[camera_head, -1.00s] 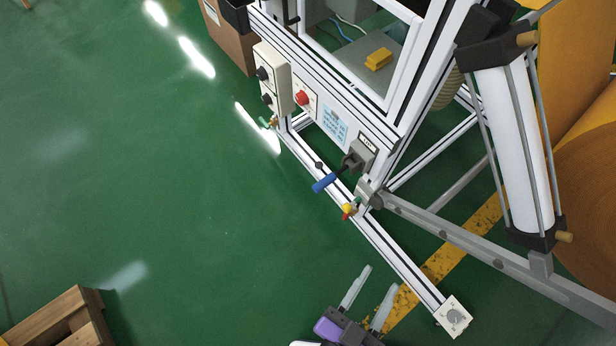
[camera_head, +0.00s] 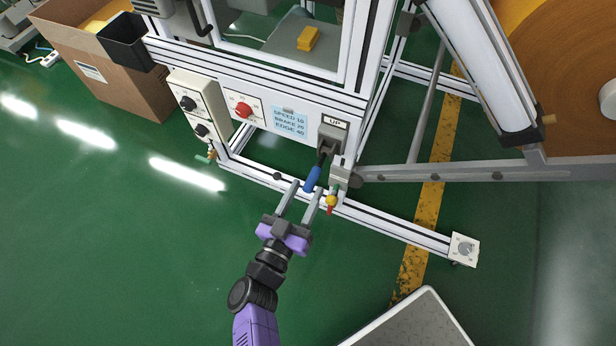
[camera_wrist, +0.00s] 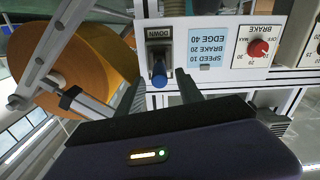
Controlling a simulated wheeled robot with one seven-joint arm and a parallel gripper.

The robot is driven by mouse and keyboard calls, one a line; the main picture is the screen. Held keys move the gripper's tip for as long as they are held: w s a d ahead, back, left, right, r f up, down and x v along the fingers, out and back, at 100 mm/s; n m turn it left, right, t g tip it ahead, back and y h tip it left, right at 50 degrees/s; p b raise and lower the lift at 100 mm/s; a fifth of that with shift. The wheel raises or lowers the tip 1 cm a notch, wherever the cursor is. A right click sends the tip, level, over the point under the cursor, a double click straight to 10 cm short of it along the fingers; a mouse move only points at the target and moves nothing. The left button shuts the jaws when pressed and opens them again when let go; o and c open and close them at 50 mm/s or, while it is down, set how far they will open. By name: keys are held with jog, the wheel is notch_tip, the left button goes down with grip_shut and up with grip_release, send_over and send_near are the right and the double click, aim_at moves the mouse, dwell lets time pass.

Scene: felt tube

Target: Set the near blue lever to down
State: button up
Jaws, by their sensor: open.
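The near blue lever (camera_head: 312,180) sticks out from its dark grey housing (camera_head: 329,140) at the machine's lower front corner. An UP label shows above the housing. The wrist view, which is upside down, shows the lever's blue end (camera_wrist: 159,75) and a DOWN label (camera_wrist: 159,33). There the handle end lies on the side away from the DOWN label. My gripper (camera_head: 307,188) is open, with its fingertips on either side of the blue handle. I cannot tell whether either finger touches it. The fingers also flank the lever in the wrist view (camera_wrist: 160,88).
A red brake knob (camera_head: 243,110) and a settings card (camera_head: 289,122) are left of the lever. A yellow-and-red valve (camera_head: 331,201) sits close to the fingertips on the right. A low frame rail (camera_head: 395,230) runs below. The green floor at left is clear.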

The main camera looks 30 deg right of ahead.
aim_at(317, 170)
jog(key=shift+x, duration=2.35)
grip_shut()
